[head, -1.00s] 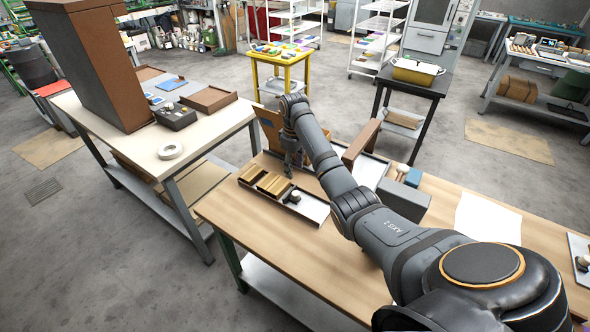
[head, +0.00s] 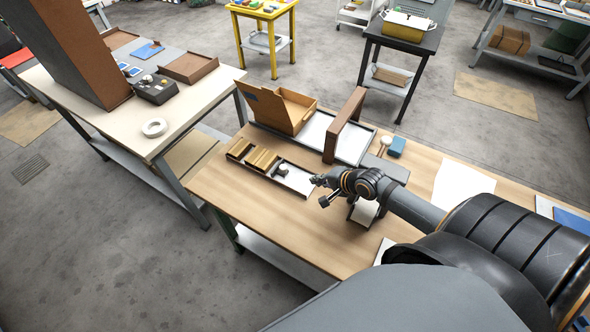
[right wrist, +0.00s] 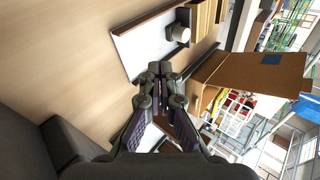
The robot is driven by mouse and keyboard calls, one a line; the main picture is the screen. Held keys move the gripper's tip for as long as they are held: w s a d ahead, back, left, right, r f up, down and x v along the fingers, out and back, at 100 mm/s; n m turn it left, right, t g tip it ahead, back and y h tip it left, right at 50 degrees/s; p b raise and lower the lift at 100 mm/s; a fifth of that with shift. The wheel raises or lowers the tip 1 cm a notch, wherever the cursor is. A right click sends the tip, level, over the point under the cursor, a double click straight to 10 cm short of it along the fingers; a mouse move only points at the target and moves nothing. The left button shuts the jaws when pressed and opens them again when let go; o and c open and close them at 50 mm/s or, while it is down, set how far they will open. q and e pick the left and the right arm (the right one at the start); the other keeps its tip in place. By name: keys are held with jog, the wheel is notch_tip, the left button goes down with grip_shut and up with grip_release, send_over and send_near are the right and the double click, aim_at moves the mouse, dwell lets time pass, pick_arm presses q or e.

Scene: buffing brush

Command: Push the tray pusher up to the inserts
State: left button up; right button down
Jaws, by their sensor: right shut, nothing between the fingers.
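The narrow tray (head: 296,182) lies on the wooden bench, with a pale floor and dark rim. Light-wood inserts (head: 262,160) fill its left part. The dark tray pusher (head: 282,169) with its round knob sits in the tray just right of them; I cannot tell whether they touch. In the right wrist view the pusher (right wrist: 179,33) stands beside the inserts (right wrist: 204,18), with bare tray floor (right wrist: 145,45) on its other side. My right gripper (head: 322,188) is shut and empty near the tray's right end, apart from the pusher. My left gripper is out of view.
An open cardboard box (head: 297,108) and an upright brown panel (head: 343,125) stand on the bench behind the tray. A blue block (head: 397,146) and white paper (head: 458,186) lie to the right. Bare bench is free in front of the tray.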

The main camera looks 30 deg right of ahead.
aim_at(280, 167)
jog(key=b+x, duration=0.1)
jog(key=x, duration=0.8)
jog(key=shift+f+b, duration=0.1)
jog(key=shift+b, duration=0.2)
jog(key=w, duration=0.1)
jog(key=w+a, duration=0.1)
jog(key=w, duration=0.1)
jog(key=shift+w+f+p, duration=0.2)
jog(key=shift+w+p, duration=0.05)
jog(key=shift+p, duration=0.1)
jog(key=shift+w+a, duration=0.15)
jog(key=shift+w, duration=0.3)
jog(key=w+a, duration=0.1)
jog(key=w, duration=0.2)
jog(key=w+a, duration=0.1)
jog(key=shift+w+a+f+b, duration=0.1)
jog(key=shift+w+a+b, duration=0.05)
jog(key=shift+a+b, duration=0.2)
jog(key=shift+d, duration=0.1)
